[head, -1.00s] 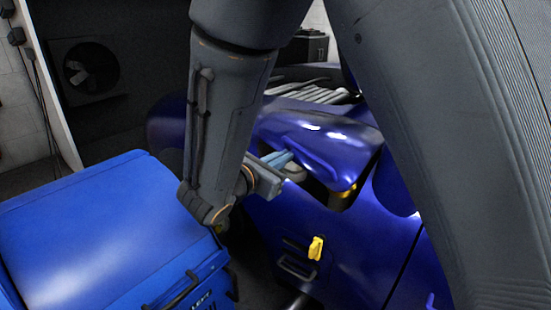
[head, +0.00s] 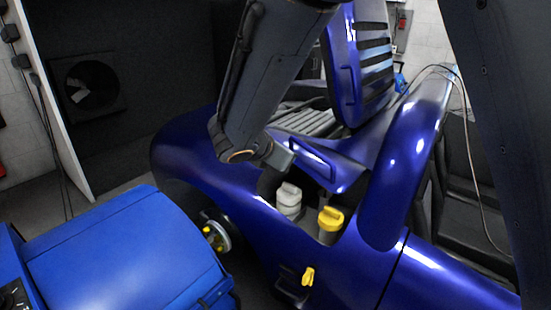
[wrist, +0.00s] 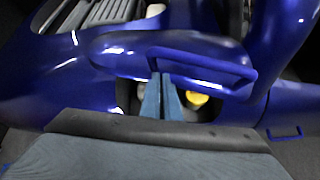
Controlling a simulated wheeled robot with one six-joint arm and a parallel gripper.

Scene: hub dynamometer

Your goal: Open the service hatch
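The service hatch is a glossy blue panel (head: 335,172) with a raised blue bar handle (head: 312,155). It is tilted up over an opening in the blue car body. A white cap (head: 289,196) and a yellow cap (head: 331,220) show in that opening. In the wrist view the hatch (wrist: 115,52) and its handle (wrist: 205,70) are just ahead of my gripper (wrist: 160,78). My gripper's two blue fingers look shut, tips together at the hatch's lower edge near the handle's left end. Nothing is visible between them. The head view mostly hides the fingers.
A large blue cabinet (head: 120,240) stands at the lower left. A vented blue panel (head: 360,70) stands upright behind the hatch. A blue curved fender (head: 410,150) rises at the right.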

